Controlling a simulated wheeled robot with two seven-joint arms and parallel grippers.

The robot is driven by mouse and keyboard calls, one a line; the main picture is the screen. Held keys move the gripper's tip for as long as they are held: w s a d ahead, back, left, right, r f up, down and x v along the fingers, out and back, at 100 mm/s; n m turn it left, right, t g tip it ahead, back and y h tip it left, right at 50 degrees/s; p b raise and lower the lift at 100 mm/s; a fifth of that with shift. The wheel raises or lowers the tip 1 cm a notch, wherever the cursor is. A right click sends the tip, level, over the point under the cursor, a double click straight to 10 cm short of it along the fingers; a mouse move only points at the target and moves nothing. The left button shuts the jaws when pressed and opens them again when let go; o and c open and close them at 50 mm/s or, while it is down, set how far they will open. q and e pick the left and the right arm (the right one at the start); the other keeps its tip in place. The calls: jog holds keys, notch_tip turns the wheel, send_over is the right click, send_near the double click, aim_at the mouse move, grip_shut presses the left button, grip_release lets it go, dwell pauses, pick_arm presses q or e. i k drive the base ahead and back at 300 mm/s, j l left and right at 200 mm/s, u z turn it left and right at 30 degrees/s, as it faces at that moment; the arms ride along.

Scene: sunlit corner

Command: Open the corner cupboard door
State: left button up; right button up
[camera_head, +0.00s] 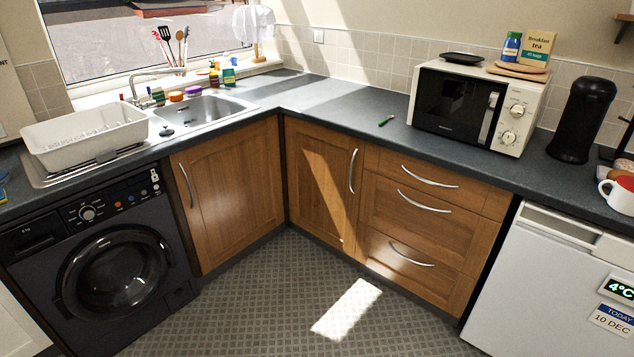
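Two wooden cupboard doors meet near the inner corner of the counter, and both look shut. The left door (235,205), below the sink, has a curved metal handle (186,185) near its left edge. The right door (315,200), crossed by a strip of sunlight, has a curved metal handle (352,171) near its upper right edge. I cannot tell which of the two is called the corner cupboard door. Neither of my grippers shows in the head view.
A dark washing machine (117,265) stands left of the doors. Drawers (420,225) and a white fridge (545,290) stand to the right. The patterned floor (260,300) in front is clear. A microwave (475,105) sits on the dark worktop (330,120).

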aim_at(325, 168)
jog(key=i+j+z, duration=0.15)
jog(key=i, duration=0.3)
jog(key=i+j+z, duration=0.2)
jog(key=i, duration=0.3)
jog(key=i+j+z, duration=0.15)
jog(key=i, duration=0.3)
